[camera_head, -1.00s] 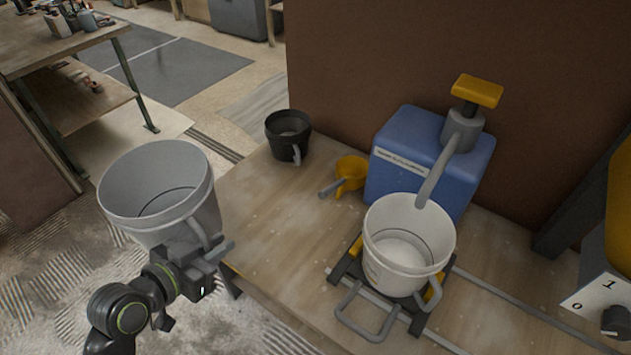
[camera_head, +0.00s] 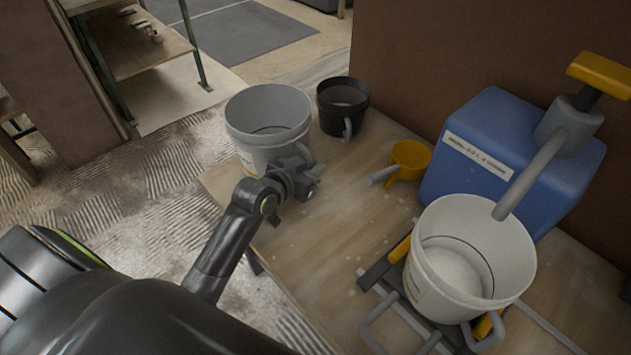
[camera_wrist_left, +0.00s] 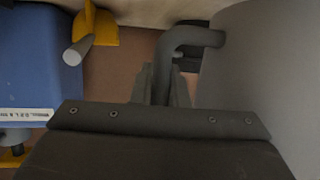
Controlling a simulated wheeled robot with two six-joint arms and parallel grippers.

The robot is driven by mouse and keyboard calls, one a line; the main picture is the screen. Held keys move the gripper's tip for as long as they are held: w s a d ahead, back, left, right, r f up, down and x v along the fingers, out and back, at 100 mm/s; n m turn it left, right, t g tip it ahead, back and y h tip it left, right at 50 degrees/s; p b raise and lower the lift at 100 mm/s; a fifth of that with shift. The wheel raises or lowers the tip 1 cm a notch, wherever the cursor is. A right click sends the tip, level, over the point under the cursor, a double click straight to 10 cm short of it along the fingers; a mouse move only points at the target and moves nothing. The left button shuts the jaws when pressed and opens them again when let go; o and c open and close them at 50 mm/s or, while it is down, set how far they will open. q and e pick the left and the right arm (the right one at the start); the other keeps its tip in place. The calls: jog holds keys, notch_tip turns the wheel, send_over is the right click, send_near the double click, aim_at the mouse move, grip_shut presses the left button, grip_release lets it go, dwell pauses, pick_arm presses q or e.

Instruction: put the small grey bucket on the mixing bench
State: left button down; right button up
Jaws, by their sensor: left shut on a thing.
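The small grey bucket (camera_head: 268,122) is upright at the back left corner of the wooden bench (camera_head: 300,240) in the head view. My left gripper (camera_head: 300,180) is shut on the bucket's handle, on its front right side. In the left wrist view the fingers (camera_wrist_left: 163,90) close around the grey handle, and the bucket's wall (camera_wrist_left: 265,80) fills the right side. The bucket overlaps the bench edge in the picture; I cannot tell whether its base touches the wood. My right gripper is not in view.
A black bucket (camera_head: 341,112) stands close right of the grey one. A yellow scoop (camera_head: 408,158), a blue container (camera_head: 490,150) with a pump, and a white bucket (camera_head: 470,250) on a metal stand occupy the right. The bench's front left part is clear.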

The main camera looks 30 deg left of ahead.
pick_arm(q)
notch_tip(320, 180, down, 4)
jog(key=shift+r+b, duration=0.15)
jog(key=shift+b, duration=0.3)
jog(key=shift+f, duration=0.2)
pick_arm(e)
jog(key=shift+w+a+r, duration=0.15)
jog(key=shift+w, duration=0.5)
pick_arm(q)
jog(key=shift+f, duration=0.15)
jog(key=c, duration=1.4)
grip_release()
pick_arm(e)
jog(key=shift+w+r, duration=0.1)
